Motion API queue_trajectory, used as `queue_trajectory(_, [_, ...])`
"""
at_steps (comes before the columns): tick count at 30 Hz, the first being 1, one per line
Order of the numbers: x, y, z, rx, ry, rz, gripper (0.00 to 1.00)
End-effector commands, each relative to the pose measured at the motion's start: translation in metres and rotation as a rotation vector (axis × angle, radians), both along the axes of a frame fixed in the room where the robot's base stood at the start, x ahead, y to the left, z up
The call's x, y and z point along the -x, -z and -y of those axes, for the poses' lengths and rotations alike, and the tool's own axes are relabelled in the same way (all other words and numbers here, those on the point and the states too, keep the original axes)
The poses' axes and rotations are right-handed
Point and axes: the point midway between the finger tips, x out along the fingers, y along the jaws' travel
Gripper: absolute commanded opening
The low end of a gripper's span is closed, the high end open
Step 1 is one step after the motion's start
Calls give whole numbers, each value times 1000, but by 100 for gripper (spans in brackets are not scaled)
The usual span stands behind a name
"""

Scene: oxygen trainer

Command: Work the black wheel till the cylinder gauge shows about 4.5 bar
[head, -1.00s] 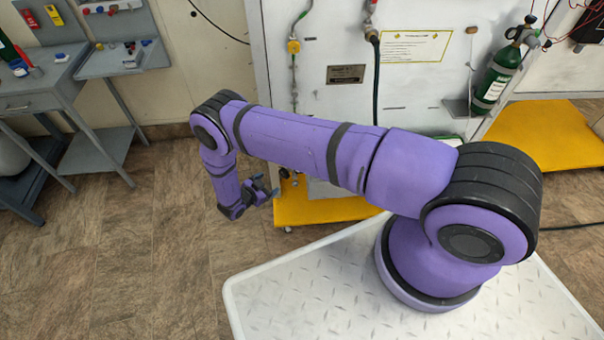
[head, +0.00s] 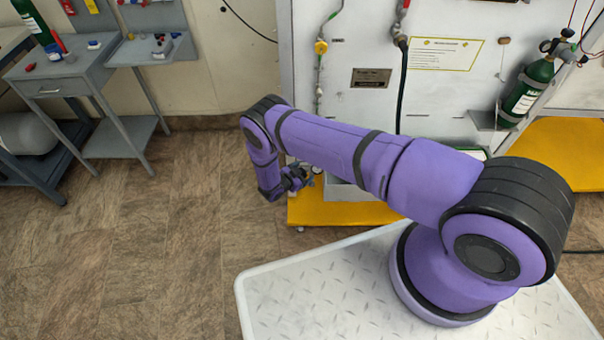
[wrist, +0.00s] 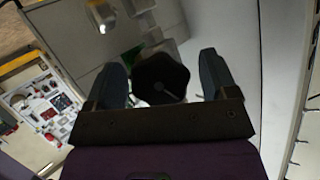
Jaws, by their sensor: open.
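The black wheel (wrist: 161,78) is a dark lobed knob in the wrist view. It shows between the two spread fingers of my gripper (wrist: 160,62), with gaps visible at both sides. Whether it lies at fingertip depth I cannot tell. In the head view my gripper (head: 300,178) is low in front of the white panel, and the wheel cannot be made out there. A green cylinder (head: 526,88) stands at the upper right with a small regulator and gauge (head: 545,46) on top. The gauge reading is too small to read.
The white panel (head: 455,85) carries a yellow valve (head: 321,47), hoses and a notice. A yellow platform (head: 340,211) lies at its foot. Grey workbenches (head: 62,75) stand at the left. Bare floor (head: 150,235) lies between them and my base.

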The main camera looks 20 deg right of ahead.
Motion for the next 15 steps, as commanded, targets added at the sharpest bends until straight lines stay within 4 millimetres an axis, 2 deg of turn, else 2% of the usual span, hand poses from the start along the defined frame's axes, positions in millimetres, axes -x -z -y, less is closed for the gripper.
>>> queue_trajectory(4, [0,0,0,0,0,0,79])
queue_trajectory(9, [0,0,0,0,0,0,40])
queue_trajectory(11, [0,0,0,0,0,0,30])
queue_trajectory(15, [0,0,0,0,0,4,30])
